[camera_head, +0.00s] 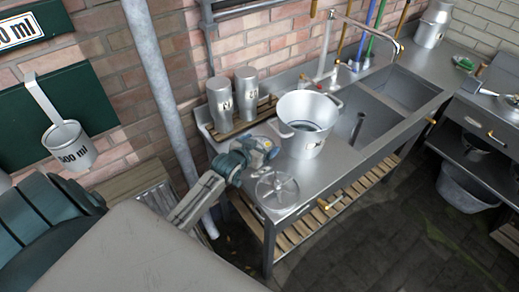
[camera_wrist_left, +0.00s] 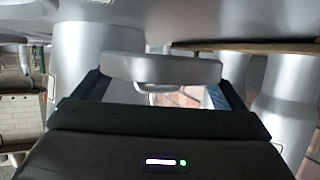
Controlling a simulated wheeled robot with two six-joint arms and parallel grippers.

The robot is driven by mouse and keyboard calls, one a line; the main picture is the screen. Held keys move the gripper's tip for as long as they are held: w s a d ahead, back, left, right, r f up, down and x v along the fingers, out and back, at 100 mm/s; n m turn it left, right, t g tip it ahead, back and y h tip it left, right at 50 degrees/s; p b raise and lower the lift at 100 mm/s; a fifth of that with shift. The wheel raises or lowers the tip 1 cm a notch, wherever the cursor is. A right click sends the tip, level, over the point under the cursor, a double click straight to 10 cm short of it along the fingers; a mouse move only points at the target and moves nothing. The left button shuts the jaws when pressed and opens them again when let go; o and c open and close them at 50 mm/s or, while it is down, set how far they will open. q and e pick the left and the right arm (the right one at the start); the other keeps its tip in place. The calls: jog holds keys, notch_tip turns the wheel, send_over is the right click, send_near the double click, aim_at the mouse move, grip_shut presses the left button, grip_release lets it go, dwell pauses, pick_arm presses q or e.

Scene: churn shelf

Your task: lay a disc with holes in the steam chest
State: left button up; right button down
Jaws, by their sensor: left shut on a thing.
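A large two-handled silver pot (camera_head: 303,145), which may be the steam chest, stands upright on the steel bench. A darker round form shows inside it, too small to make out. A round metal disc (camera_head: 277,190) with spoke-like marks lies flat on the bench's near end; I cannot tell if it has holes. My left gripper (camera_head: 268,148) is beside the pot's left side, above and behind this disc and apart from it. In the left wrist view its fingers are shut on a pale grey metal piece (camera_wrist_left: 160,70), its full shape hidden. My right gripper is not in view.
Two labelled canisters (camera_head: 246,92) stand on a wooden rack behind my left gripper. A sink basin (camera_head: 372,125) with a tall tap lies right of the pot. A grey pipe (camera_head: 160,90) rises left of the bench. A 500 ml cup (camera_head: 70,146) hangs on the wall.

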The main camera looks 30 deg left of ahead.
pick_arm(q)
jog(key=shift+f+p, duration=0.5)
jog(key=shift+f, duration=1.1)
jog(key=shift+f, duration=0.1)
jog(key=o, duration=1)
jog(key=shift+s, duration=0.1)
